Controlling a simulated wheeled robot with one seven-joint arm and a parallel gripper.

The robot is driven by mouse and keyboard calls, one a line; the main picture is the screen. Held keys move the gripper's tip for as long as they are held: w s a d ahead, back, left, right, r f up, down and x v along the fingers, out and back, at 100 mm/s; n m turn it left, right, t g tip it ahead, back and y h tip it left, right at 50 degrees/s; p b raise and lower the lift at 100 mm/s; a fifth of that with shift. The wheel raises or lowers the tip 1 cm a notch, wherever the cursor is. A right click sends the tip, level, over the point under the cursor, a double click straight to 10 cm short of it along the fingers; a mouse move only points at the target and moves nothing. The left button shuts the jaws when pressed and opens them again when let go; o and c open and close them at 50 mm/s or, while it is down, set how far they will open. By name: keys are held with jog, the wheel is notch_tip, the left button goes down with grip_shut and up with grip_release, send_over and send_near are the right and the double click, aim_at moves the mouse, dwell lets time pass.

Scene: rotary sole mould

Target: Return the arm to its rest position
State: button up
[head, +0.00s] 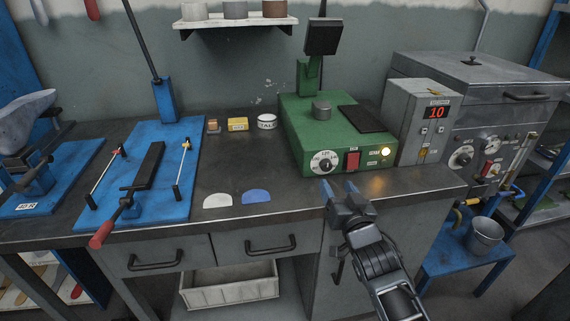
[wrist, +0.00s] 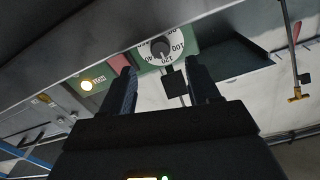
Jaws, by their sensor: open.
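My gripper (head: 339,187) is open and empty in the head view, near the front edge of the workbench (head: 300,188). In the wrist view its two dark fingers (wrist: 160,88) stand apart with nothing between them. The arm reaches up from the lower right of the head view. The green machine (head: 308,128) is on the bench just beyond the fingertips, with a dial (head: 324,163), a red switch and a lit lamp. The dial also shows in the wrist view (wrist: 160,48), seen between and beyond the fingers.
A blue press frame (head: 110,208) with a red-handled lever stands at the left. A white half-disc (head: 217,201) and a blue half-disc (head: 256,197) lie near the bench edge. A grey control box (head: 413,150) reads 10. A bucket (head: 486,233) stands on a blue stool at the right.

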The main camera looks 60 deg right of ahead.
jog(key=s+a+f+n+t+y, duration=0.1)
jog(key=s+a+n+t+y, duration=0.15)
jog(key=a, duration=0.75)
jog(key=s+a+f+n+t+y, duration=0.1)
jog(key=s+a+n+y, duration=0.2)
jog(key=a, duration=0.8)
jog(key=s+a+r+n+y, duration=0.3)
jog(key=s+a+y, duration=0.1)
jog(key=s+a, duration=0.2)
jog(key=s+a+r+n+y, duration=0.3)
jog(key=s+a+n+y, duration=0.1)
jog(key=s+a, duration=0.1)
jog(key=shift+s+a+r, duration=0.3)
jog(key=shift+s+a, duration=0.05)
jog(key=shift+a, duration=0.35)
